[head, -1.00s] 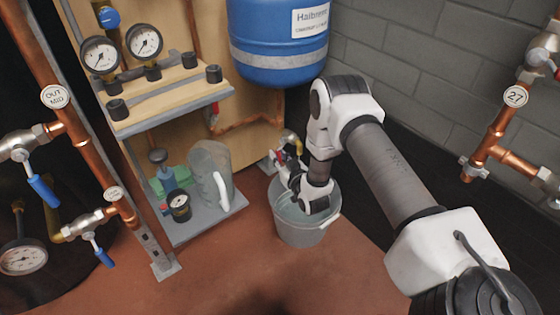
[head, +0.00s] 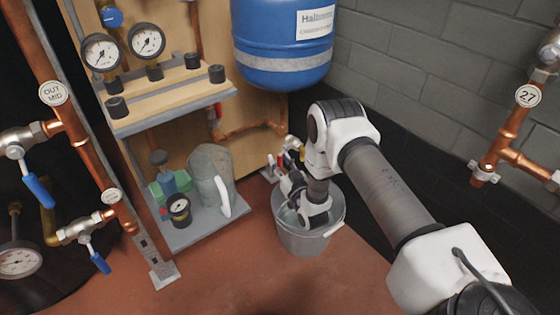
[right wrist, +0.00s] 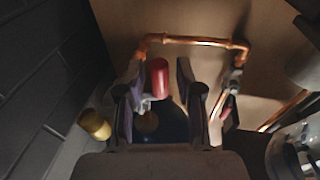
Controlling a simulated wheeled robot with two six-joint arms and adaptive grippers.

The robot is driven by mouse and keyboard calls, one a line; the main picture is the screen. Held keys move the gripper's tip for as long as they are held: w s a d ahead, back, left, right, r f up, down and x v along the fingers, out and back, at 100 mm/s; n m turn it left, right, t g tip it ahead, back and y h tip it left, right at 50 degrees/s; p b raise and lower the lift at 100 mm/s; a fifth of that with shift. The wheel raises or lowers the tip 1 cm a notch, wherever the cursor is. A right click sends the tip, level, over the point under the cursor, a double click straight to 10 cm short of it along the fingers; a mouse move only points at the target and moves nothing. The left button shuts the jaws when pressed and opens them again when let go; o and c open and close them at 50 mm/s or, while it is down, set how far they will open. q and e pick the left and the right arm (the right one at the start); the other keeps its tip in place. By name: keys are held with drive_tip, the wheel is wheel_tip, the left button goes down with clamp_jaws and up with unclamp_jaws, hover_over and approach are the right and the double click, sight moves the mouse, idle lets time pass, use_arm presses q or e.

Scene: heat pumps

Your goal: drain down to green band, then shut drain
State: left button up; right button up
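The drain valve (head: 292,143) shows yellow brass low behind the grey bucket (head: 309,240), below the blue tank, partly hidden by my right arm. In the right wrist view its red handle (right wrist: 159,78) stands between my fingers, with clear gaps on both sides. My right gripper (head: 287,178) is open over the bucket's back rim; its fingers also show in the right wrist view (right wrist: 159,98). My left gripper is out of view.
The blue tank (head: 284,45) hangs above the valve. A grey jug (head: 208,172) and a small gauge (head: 179,208) stand on the lower shelf at left. Copper pipes with blue-handled valves (head: 38,190) line the left edge. The red-brown floor in front is clear.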

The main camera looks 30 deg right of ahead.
drive_tip(key=s+f, duration=0.1)
drive_tip(key=s, duration=0.6)
drive_tip(key=shift+s+a, duration=0.2)
drive_tip(key=shift+a, duration=0.25)
drive_tip(key=shift+r, duration=0.1)
idle(1.8)
